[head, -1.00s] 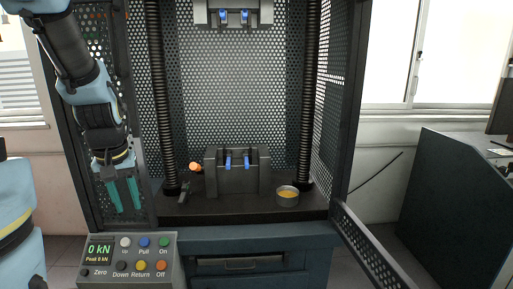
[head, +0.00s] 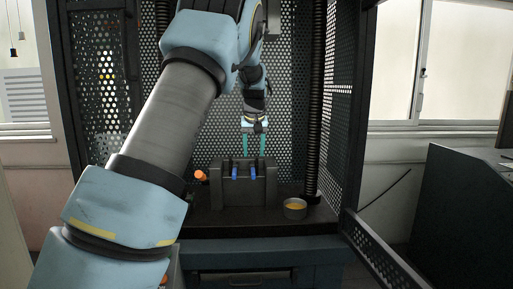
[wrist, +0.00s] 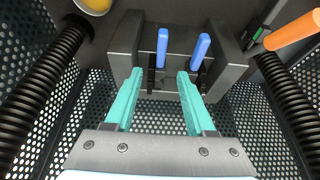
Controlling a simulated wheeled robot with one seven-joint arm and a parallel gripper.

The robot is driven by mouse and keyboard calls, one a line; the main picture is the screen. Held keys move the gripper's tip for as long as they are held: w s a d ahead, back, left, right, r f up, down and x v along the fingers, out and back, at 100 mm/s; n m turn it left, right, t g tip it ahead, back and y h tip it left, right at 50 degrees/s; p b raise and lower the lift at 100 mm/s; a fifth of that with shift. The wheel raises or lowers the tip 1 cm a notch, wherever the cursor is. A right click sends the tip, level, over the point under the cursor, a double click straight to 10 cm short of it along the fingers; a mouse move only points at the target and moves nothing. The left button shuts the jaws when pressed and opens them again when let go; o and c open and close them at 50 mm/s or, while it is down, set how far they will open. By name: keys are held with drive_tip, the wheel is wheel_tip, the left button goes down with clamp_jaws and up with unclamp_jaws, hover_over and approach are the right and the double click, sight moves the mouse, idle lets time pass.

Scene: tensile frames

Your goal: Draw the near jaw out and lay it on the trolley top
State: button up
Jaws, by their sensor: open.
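The dark grip block (head: 217,186) stands on the machine's bed, with two blue-handled jaws in its slot. One blue handle (head: 235,172) is on the left and the other (head: 252,172) on the right; I cannot tell which is the near jaw. They also show in the wrist view, one handle (wrist: 162,47) between the fingers' lines and the other (wrist: 200,50) by the right finger. My gripper (head: 254,155) is open and empty, pointing down above the block; its teal fingers (wrist: 158,75) reach toward the handles. The trolley top is not in view.
A round dish (head: 295,208) with yellow contents stands right of the block, and an orange-ended handle (head: 201,175) lies left of it. Dark screw columns (head: 313,110) and perforated mesh enclose the space. A mesh door (head: 385,258) stands open at front right.

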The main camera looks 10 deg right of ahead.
sight(253, 169)
drive_tip(key=p+x, duration=0.2)
drive_tip(key=x, duration=0.7)
drive_tip(key=shift+f, duration=0.1)
clamp_jaws()
idle(1.3)
drive_tip(key=s+a+b, duration=0.1)
drive_tip(key=s+b, duration=0.1)
drive_tip(key=s, duration=0.7)
drive_tip(key=shift+a, duration=0.35)
idle(0.7)
idle(0.3)
drive_tip(key=shift+s+p+v, duration=0.2)
drive_tip(key=shift+p+v, duration=0.75)
drive_tip(key=shift+v, duration=0.95)
drive_tip(key=shift+a+f, duration=0.1)
